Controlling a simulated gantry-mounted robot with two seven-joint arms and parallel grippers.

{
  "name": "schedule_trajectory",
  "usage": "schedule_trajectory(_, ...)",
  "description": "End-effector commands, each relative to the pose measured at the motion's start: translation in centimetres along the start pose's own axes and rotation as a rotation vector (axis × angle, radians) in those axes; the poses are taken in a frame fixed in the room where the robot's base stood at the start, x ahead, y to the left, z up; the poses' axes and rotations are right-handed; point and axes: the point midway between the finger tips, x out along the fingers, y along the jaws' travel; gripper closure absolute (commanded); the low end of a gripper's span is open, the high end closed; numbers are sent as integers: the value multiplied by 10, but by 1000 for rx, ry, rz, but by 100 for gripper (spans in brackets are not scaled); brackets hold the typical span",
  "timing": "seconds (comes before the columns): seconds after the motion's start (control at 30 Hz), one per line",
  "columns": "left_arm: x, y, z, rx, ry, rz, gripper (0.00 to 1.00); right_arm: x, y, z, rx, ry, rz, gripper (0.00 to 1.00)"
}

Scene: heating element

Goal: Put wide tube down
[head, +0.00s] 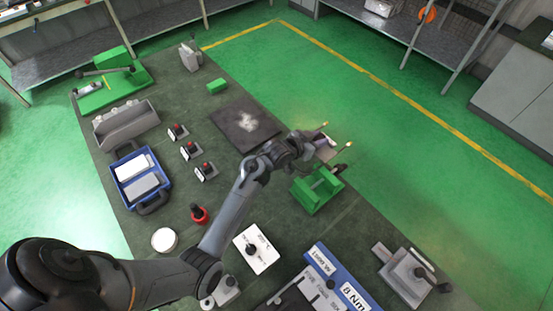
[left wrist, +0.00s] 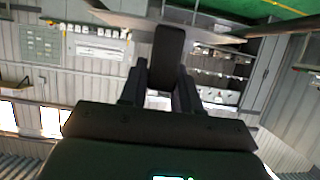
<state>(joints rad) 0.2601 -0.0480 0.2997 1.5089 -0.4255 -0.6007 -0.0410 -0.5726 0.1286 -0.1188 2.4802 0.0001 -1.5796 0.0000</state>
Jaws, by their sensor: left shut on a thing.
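My left gripper (head: 326,147) is over the right edge of the workbench, just above and behind a green fixture (head: 311,199). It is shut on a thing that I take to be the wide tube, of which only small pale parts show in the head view. In the left wrist view, a long pale shape (left wrist: 205,34) runs crosswise behind the dark fingers (left wrist: 168,58); it is probably the same tube. Two thin pieces with yellowish tips (head: 325,124) stick out by the gripper. The tube's exact outline is hidden. My right gripper is not in view.
On the dark green workbench (head: 300,238) stand a black plate (head: 228,122), a blue case (head: 118,171), a grey bin (head: 127,128), several red-topped grey clamps (head: 205,171), a white block (head: 256,249) and a blue-edged labelled board (head: 340,277). Open green floor (head: 430,150) lies to the right.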

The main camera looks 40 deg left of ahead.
Motion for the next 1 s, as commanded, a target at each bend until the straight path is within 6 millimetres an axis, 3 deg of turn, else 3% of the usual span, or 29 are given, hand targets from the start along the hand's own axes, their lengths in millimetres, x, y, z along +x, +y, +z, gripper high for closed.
schedule_trajectory(0.6, -35, -80, 79, 3, 2, 3, 100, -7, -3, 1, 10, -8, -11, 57)
schedule_trajectory(1.0, -33, -89, 104, 0, 1, 5, 100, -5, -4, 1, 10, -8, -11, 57)
